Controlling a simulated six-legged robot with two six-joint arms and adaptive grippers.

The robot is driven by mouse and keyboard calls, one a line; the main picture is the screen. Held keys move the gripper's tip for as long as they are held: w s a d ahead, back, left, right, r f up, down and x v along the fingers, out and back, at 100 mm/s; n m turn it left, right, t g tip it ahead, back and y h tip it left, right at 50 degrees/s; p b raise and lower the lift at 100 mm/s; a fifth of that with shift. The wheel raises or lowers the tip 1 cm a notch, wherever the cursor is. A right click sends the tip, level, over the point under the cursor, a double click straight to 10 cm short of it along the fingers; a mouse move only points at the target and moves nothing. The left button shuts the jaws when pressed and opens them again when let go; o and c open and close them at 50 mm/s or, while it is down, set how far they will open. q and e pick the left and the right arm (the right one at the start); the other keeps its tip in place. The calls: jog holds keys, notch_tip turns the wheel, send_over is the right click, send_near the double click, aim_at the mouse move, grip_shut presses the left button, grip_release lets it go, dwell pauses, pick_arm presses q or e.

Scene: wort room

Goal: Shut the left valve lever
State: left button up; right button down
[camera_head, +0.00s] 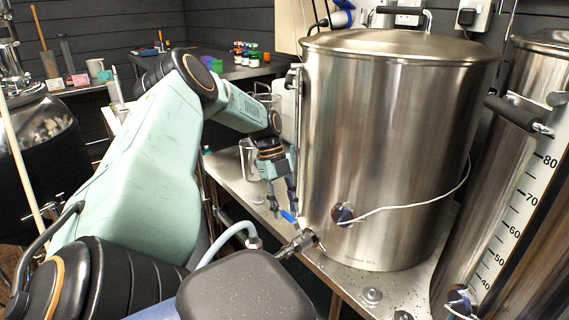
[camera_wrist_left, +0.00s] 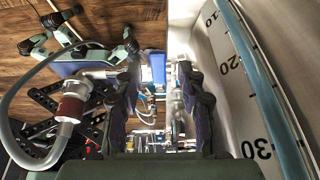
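The left valve lever (camera_head: 289,216) is a small blue handle above a metal valve (camera_head: 298,243) low on the large steel kettle (camera_head: 390,150). The lever appears tilted up. In the left wrist view the blue lever (camera_wrist_left: 157,68) shows between my fingertips, nearer the left one. My left gripper (camera_head: 282,205) reaches down at the valve from above. Its two fingers stand apart on either side of the lever in the left wrist view (camera_wrist_left: 161,85). Whether a finger touches the lever I cannot tell. My right gripper is not in view.
A pale hose (camera_head: 232,232) runs from a fitting near the valve. A second steel vessel with a scale (camera_head: 520,195) stands at the right. A glass jug (camera_head: 248,158) stands on the steel bench (camera_head: 232,178) behind my gripper. A white cable (camera_head: 400,207) crosses the kettle.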

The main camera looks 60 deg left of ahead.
pick_arm(q)
jog(key=v, duration=1.2)
jog(key=shift+s+d, duration=0.1)
dwell(0.5)
